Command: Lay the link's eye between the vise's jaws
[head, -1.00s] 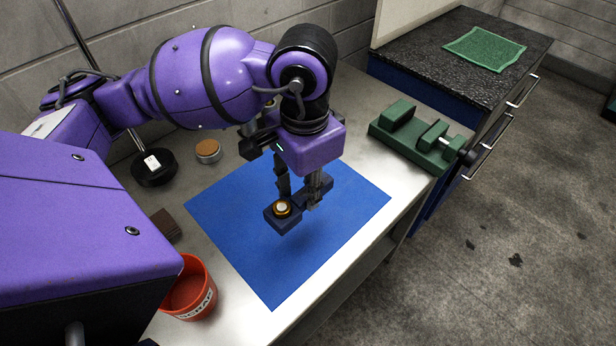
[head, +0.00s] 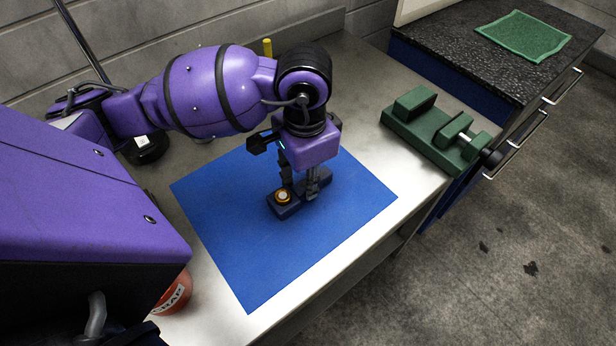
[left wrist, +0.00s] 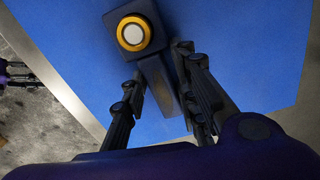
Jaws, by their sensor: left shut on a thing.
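My left gripper (head: 308,188) is shut on the link (head: 317,178), a dark bar, and points down over the blue mat (head: 230,240). The link's eye end (head: 284,198) is a dark block with a brass ring and a pale centre. In the left wrist view, the eye (left wrist: 133,34) lies beyond the fingers, and the bar (left wrist: 157,85) runs back between them. I cannot tell whether the link touches the mat. The green vise (head: 425,140) stands on the bench's right end, right of the gripper, with a gap between its jaws.
The steel bench (head: 365,85) is clear between mat and vise. A red bucket (head: 175,296) is partly hidden at lower left. A black round base (head: 146,148) with a pole and a yellow object (head: 267,47) are behind my arm. A dark counter (head: 470,50) holds a green cloth (head: 523,36).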

